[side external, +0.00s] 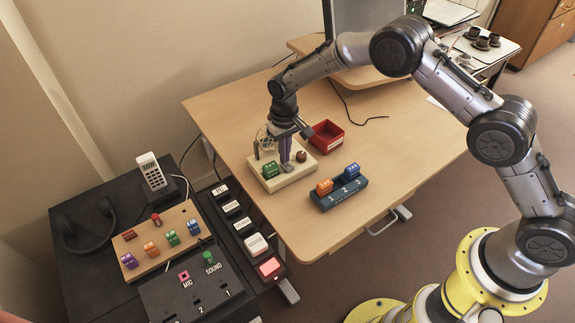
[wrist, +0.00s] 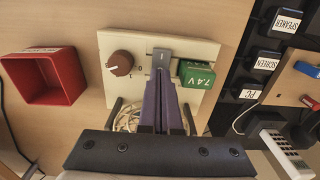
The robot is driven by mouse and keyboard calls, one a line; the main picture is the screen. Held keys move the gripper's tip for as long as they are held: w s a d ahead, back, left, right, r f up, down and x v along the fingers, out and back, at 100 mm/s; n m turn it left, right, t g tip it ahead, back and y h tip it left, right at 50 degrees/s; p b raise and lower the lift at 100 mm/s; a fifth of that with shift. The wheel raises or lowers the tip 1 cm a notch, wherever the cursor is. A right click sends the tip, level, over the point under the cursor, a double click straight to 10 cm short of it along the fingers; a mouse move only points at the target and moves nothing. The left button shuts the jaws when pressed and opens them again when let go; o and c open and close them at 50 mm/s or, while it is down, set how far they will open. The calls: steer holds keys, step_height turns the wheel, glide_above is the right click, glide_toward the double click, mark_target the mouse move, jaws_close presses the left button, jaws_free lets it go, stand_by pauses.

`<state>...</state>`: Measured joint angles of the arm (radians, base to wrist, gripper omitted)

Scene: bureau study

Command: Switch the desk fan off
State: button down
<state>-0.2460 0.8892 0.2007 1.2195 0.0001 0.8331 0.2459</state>
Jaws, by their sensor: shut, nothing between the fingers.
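The desk fan is a cream base (side external: 298,176) with a pale wire cage (side external: 264,138) at its back. The green block (side external: 270,170) also shows in the side view. My gripper (side external: 285,160) points down over the base, its purple fingers together and empty. In the wrist view the fingertips (wrist: 161,82) are at the switch plate; contact and the lever's position are unclear. The fingers partly hide the cage.
A red open box (side external: 327,140) stands behind the fan. A blue holder (side external: 339,195) with an orange and a blue block sits at front right. Left of the desk are a labelled switch strip (side external: 231,208) and a panel of coloured blocks (side external: 160,241).

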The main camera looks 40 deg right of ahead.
step_height(320, 180, up, 6)
stand_by(0.7)
